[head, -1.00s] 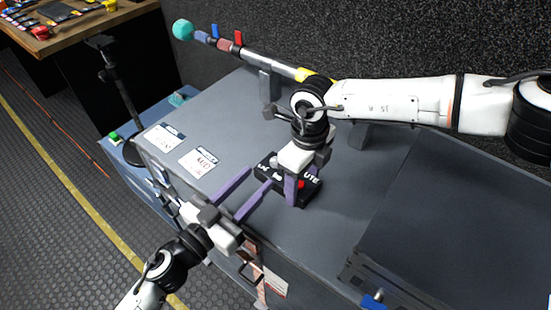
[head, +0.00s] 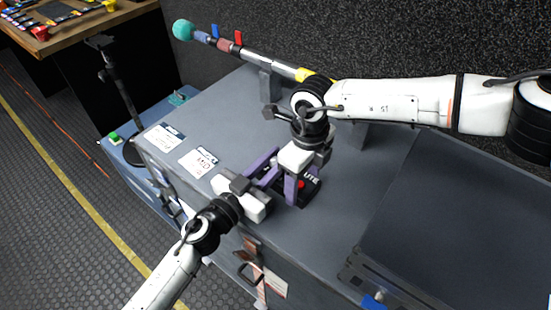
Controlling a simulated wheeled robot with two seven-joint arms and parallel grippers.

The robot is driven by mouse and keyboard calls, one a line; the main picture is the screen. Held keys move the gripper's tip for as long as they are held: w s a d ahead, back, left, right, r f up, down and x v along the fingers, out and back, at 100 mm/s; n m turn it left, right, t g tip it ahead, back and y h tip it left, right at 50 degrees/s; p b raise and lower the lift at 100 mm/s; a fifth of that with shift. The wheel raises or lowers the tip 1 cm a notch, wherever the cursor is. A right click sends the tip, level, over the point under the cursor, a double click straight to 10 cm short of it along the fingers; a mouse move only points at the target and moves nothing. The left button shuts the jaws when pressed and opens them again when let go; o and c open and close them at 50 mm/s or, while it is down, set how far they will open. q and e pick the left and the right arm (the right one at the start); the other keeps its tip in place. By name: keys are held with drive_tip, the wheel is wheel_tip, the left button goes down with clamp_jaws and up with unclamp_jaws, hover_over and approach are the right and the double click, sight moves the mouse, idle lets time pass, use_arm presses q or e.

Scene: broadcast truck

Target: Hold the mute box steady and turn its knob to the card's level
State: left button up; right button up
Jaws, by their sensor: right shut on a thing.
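The black mute box (head: 309,190) lies on the grey case top, with white lettering ending in "UTE" and a red button at its right part. My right gripper (head: 292,184) comes down over it from above and is shut on the box, one purple finger showing along its near side. My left gripper (head: 272,168) reaches in from the left at the box's left end, its purple fingers apart. The knob is hidden among the fingers, so its setting and any contact cannot be seen. A white card reading "MID" (head: 198,162) lies left of the box.
Another white card (head: 164,138) lies farther left on the case top (head: 225,120). A microphone pole (head: 265,60) rests on supports at the back. A dark raised panel (head: 460,220) fills the right. The case's front edge runs below the box.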

use_arm(q)
clamp_jaws()
drive_tip(key=shift+d+n+t+y, duration=0.1)
drive_tip(key=shift+n+t+y, duration=0.2)
drive_tip(key=shift+n+y, duration=0.2)
drive_tip(key=shift+n+t+y, duration=0.3)
drive_tip(key=shift+n+y, duration=0.1)
drive_tip(key=shift+y, duration=0.2)
drive_tip(key=o, duration=0.6)
unclamp_jaws()
drive_tip(key=shift+o, duration=0.2)
drive_tip(key=v, duration=1.2)
